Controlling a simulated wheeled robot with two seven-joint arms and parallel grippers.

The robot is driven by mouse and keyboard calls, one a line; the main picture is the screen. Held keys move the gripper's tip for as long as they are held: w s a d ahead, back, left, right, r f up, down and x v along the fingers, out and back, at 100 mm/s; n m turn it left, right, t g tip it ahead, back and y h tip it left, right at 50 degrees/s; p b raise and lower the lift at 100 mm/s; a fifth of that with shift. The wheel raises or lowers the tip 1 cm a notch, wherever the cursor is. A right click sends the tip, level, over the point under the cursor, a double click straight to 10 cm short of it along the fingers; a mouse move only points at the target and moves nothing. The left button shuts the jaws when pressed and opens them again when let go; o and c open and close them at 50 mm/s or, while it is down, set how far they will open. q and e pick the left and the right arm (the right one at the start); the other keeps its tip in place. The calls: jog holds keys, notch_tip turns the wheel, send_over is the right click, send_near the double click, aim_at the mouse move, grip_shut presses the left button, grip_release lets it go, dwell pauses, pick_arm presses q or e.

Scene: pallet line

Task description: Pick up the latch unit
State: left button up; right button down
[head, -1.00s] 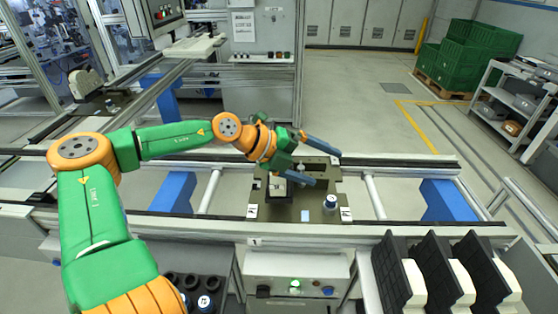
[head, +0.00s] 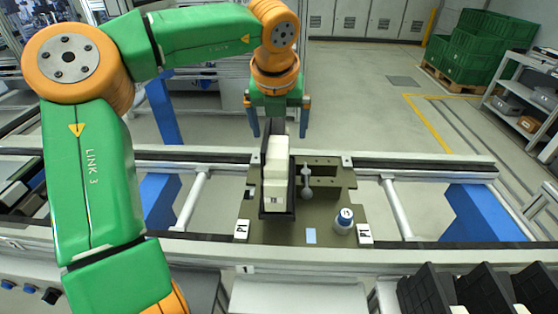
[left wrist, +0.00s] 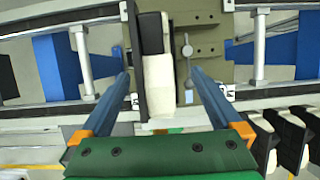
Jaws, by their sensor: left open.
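A black-and-white block-shaped unit (head: 274,178), which may be the latch unit, stands on the olive pallet plate (head: 270,233). It has a black shell with pale blocks along it. A small grey lever-like part (head: 307,181) is fixed beside it on the right. My left gripper (head: 279,134) is open and points down at the unit's far end, with its fingers on either side in the picture. In the left wrist view the unit (left wrist: 157,85) lies between the open blue fingers (left wrist: 160,72), with no visible grip on it. My right gripper is not in view.
Conveyor rails (head: 420,256) run in front and behind. Black bins (head: 460,290) stand at the lower right. Green crates (head: 475,50) and a shelf are far off at the back right.

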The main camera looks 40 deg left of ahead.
pick_arm(q)
jog(key=shift+w+a+f, duration=0.25)
jog(key=shift+a, duration=0.05)
jog(key=shift+f, duration=0.15)
jog(key=shift+s+f+p, duration=0.25)
jog(key=shift+f+p, duration=0.65)
jog(key=shift+p, duration=0.35)
jog(key=x, duration=0.2)
jog(key=p+x, duration=0.1)
jog(key=x, duration=0.1)
jog(key=shift+a, duration=0.2)
jog(key=shift+w+a, duration=0.1)
jog(key=c, duration=0.7)
grip_shut()
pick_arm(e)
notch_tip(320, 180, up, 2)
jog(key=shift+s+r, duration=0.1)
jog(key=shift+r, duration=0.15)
